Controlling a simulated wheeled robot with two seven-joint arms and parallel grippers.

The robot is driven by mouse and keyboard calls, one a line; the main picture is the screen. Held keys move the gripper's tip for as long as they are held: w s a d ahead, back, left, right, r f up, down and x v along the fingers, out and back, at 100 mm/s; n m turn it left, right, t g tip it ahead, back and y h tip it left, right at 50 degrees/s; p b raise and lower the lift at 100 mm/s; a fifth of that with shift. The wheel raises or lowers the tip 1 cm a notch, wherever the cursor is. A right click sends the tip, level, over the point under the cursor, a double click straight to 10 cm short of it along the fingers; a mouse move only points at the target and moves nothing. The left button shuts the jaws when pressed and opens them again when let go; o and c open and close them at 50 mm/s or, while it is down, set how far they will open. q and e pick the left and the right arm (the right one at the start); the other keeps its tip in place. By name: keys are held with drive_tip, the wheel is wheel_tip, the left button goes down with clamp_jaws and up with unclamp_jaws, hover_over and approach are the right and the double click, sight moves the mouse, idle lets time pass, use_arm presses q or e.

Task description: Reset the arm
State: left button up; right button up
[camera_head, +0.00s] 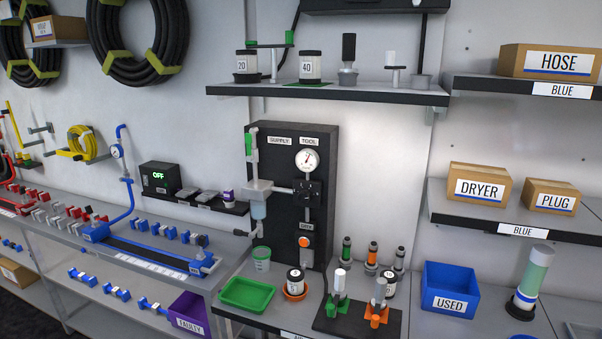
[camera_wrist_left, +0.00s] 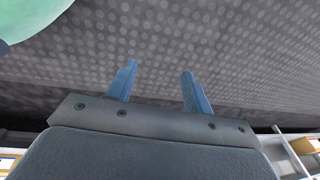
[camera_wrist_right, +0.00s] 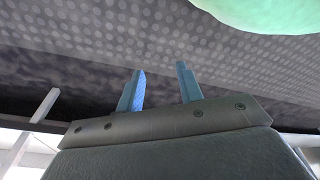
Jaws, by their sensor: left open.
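My left gripper (camera_wrist_left: 160,78) shows in the left wrist view with its two blue fingers apart and nothing between them. My right gripper (camera_wrist_right: 160,75) shows in the right wrist view, also with its fingers apart and empty. Both hang over a dark dotted floor (camera_wrist_left: 240,60). Neither gripper nor arm shows in the head view. A pale green rounded shape cuts into the upper corner of each wrist view; I cannot tell what it is.
The head view shows a black supply panel (camera_head: 285,180) with a gauge, a green tray (camera_head: 247,293), a blue USED bin (camera_head: 449,289), a purple FAULTY bin (camera_head: 188,314) and a blue fixture (camera_head: 150,250) on the left bench. Shelves with boxes are on the right. No gripper touches any of these.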

use_arm(q)
drive_tip(key=d+h, duration=0.1)
drive_tip(key=d, duration=1.1)
drive_tip(key=shift+n, duration=0.4)
drive_tip(key=r+b, duration=0.1)
drive_tip(key=w+d+r, duration=0.1)
drive_tip(key=r, duration=0.1)
drive_tip(key=w+r+b, duration=0.1)
drive_tip(key=shift+d+r+b, duration=0.3)
use_arm(e)
drive_tip(key=r, duration=0.1)
drive_tip(key=w+a+r, duration=0.1)
drive_tip(key=r, duration=0.1)
drive_tip(key=w+a+r, duration=0.1)
drive_tip(key=r, duration=0.1)
drive_tip(key=shift+w, duration=0.1)
use_arm(q)
drive_tip(key=shift+w, duration=0.15)
use_arm(e)
drive_tip(key=shift+w, duration=0.15)
